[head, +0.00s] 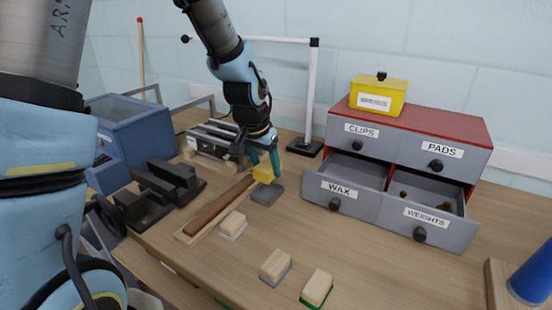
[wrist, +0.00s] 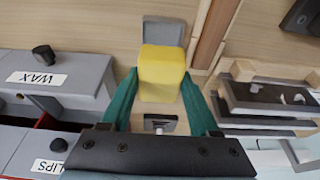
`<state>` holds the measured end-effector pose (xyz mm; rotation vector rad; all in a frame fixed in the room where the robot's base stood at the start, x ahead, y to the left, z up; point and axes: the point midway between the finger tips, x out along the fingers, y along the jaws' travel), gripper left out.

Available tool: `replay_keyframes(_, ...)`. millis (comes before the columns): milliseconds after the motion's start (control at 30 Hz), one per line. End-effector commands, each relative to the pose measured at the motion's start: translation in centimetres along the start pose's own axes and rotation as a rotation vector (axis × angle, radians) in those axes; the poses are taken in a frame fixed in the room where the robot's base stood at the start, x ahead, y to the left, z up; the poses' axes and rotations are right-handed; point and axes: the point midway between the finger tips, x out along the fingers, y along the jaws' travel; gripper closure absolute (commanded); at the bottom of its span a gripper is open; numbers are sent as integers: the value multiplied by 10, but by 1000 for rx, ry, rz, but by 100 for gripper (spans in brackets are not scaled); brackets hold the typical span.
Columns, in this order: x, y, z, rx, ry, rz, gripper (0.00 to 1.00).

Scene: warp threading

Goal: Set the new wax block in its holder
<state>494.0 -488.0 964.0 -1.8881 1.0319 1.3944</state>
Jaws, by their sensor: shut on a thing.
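A yellow wax block (head: 265,173) is held between the teal fingers of my gripper (head: 266,166), which is shut on it. In the wrist view the yellow block (wrist: 162,68) fills the space between the fingertips. A small dark grey piece (head: 267,194), possibly the holder, lies on the bench just below the block in the head view. In the wrist view this grey piece (wrist: 163,31) shows just beyond the block. The block overlaps part of it, and I cannot tell whether they touch.
A wooden-handled tool (head: 220,204) lies left of the grey piece. Several wooden blocks (head: 276,265) stand in front. The WAX drawer (head: 345,193) and WEIGHTS drawer (head: 425,219) are pulled out at right. A metal rack (head: 212,139) stands behind left, and a white post (head: 312,95) behind.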

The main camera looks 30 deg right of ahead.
Motion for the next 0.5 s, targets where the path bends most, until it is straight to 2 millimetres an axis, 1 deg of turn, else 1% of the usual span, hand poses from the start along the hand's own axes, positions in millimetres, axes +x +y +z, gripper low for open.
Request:
replay_keyframes(267, 12, 0, 4, 0, 1, 0, 98)
replay_keyframes(500, 29, 0, 9, 0, 1, 0, 98)
